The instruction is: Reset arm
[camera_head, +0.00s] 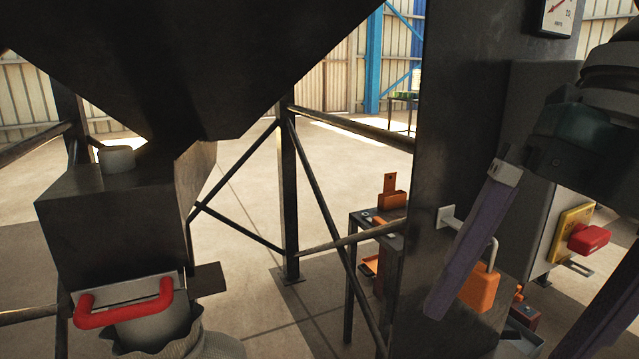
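My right gripper (515,328) is at the right, with its dark wrist coming in from the upper right edge. Two long purple-grey fingers point down and are spread wide apart. Nothing is seen held between them. The left finger passes in front of an orange padlock (480,287) that hangs by its metal shackle at a white hasp (449,219) on the dark column (448,110). I cannot tell whether the finger touches the padlock. The right finger is partly cut off by the picture edge. My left gripper is not in view.
A yellow plate with a red switch (588,239) is on a grey box at the right. A dark hopper (180,60) fills the upper left. Below it, a red handle (125,304) sits above a sack (205,343). Black frame bars (289,190) cross the middle. Open floor lies beyond.

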